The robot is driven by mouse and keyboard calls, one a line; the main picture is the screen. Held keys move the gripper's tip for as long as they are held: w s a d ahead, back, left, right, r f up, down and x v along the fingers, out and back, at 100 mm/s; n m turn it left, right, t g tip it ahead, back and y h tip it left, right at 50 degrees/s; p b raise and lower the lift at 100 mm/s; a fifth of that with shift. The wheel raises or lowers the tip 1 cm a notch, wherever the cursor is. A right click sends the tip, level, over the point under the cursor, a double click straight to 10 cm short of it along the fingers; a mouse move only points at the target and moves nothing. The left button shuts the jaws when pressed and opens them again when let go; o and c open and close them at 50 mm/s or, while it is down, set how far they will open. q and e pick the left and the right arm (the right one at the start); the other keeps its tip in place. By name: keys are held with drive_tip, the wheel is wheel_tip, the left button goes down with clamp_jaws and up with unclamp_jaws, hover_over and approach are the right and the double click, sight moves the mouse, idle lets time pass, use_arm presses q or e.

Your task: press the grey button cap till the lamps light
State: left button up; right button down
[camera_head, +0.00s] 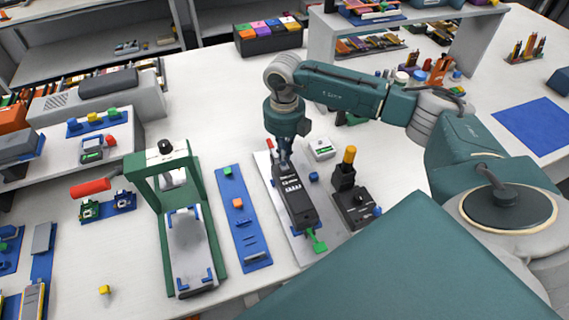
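A long black tester (297,209) lies on a pale board (273,205) in the middle of the bench. It has a row of small light marks (291,185) on its upper face; I cannot tell whether any is a lit lamp. A green piece (318,242) is at its near end. My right gripper (286,162) points down at the far end of the tester, very close to or touching it. Its fingers are too small and dark to tell open from shut. I cannot make out the grey button cap; the gripper may hide it. My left gripper is not in view.
Right of the tester are a black holder with a yellow-topped piece (349,155) and a white box (321,149). Bare bench lies behind the press.

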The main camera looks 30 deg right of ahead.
drive_tip(key=shift+f+b, duration=0.85)
drive_tip(key=shift+f, duration=0.25)
idle(0.9)
drive_tip(key=shift+r, duration=0.1)
drive_tip(key=shift+r+p, duration=2.05)
drive_tip(key=shift+r, duration=0.95)
